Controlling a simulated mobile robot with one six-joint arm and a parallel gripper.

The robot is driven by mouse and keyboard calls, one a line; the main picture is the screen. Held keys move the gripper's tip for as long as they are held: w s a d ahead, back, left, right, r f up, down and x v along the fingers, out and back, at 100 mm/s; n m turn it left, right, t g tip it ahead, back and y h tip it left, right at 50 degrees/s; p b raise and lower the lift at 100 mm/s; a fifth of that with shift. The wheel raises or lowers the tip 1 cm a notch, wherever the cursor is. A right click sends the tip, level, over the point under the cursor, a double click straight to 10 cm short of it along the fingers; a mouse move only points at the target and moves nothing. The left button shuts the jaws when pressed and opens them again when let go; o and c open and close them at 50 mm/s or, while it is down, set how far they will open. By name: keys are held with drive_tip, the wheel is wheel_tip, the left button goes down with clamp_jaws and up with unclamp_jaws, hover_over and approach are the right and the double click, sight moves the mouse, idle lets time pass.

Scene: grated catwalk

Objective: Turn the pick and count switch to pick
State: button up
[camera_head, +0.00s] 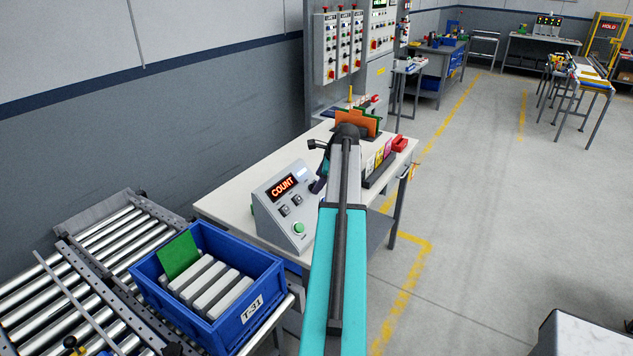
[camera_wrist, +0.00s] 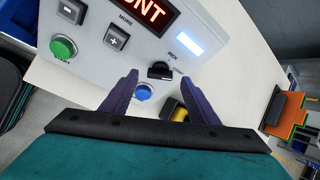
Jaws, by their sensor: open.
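A grey control box (camera_head: 277,222) with a sloped face stands on the bench, its red display (camera_head: 283,187) reading COUNT. In the wrist view the black pick and count switch (camera_wrist: 160,71) sits below the PICK label and a lit pale-blue panel (camera_wrist: 175,43). My gripper (camera_wrist: 160,79) is open and empty, its two purple fingers apart on either side of the switch's lower edge. I cannot tell whether they touch it. A blue button (camera_wrist: 144,92) shows between the fingers. In the head view my gripper and arm hide the switch.
A blue tote (camera_head: 262,285) with grey blocks stands on the roller conveyor (camera_head: 50,285). A orange-and-green holder (camera_head: 357,120) stands behind the box.

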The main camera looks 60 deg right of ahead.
drive_tip(key=shift+p+x, duration=0.3)
drive_tip(key=shift+x, duration=0.95)
drive_tip(key=c, duration=1)
